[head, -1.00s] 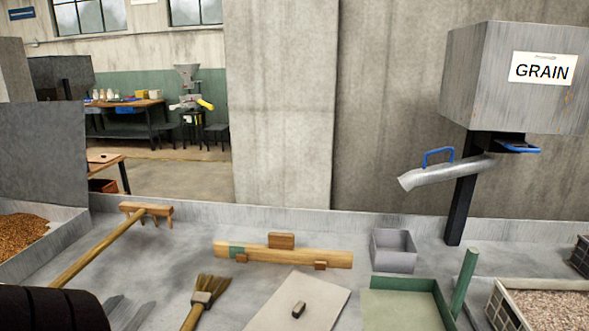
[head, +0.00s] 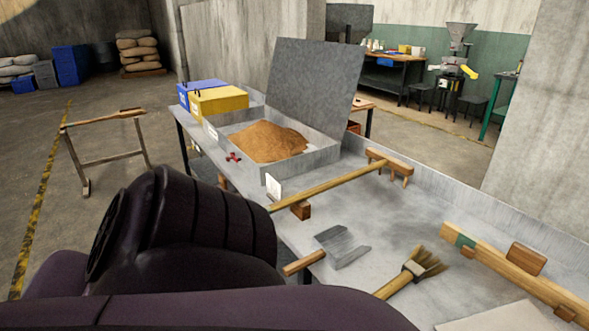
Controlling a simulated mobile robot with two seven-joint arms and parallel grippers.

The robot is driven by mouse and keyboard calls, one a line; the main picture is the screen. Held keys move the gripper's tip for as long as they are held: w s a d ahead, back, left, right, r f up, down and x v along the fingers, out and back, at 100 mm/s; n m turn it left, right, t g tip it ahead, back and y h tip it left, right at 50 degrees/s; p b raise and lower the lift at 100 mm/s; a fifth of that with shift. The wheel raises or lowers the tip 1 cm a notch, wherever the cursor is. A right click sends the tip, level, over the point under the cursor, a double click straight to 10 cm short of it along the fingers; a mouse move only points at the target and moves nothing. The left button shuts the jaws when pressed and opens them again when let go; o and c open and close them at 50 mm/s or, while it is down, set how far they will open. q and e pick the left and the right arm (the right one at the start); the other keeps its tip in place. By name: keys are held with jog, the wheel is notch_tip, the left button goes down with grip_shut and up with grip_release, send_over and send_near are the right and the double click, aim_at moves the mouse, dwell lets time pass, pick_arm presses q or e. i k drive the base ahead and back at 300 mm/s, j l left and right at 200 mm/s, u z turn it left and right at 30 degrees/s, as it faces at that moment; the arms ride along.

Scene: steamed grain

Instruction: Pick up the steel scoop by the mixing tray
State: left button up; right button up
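The steel scoop (head: 342,246) lies on the grey metal worktop in the head view, right of my dark arm. Its wooden handle (head: 304,263) points toward the lower left, near the worktop's front edge. A shallow metal tray (head: 318,157) holding a mound of brown grain stands farther back, with a tall grey panel upright behind it. I cannot tell whether this is the mixing tray. My dark arm fills the lower left and hides part of the worktop's front edge. Neither gripper shows.
A long-handled wooden rake (head: 335,184) lies between the scoop and the grain tray, its handle near a wooden block (head: 300,210). A brush (head: 412,272) lies right of the scoop. Yellow (head: 217,103) and blue (head: 196,88) boxes stand at the far end. Bare worktop lies behind the brush.

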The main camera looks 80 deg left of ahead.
aim_at(337, 248)
jog(key=u, duration=2.05)
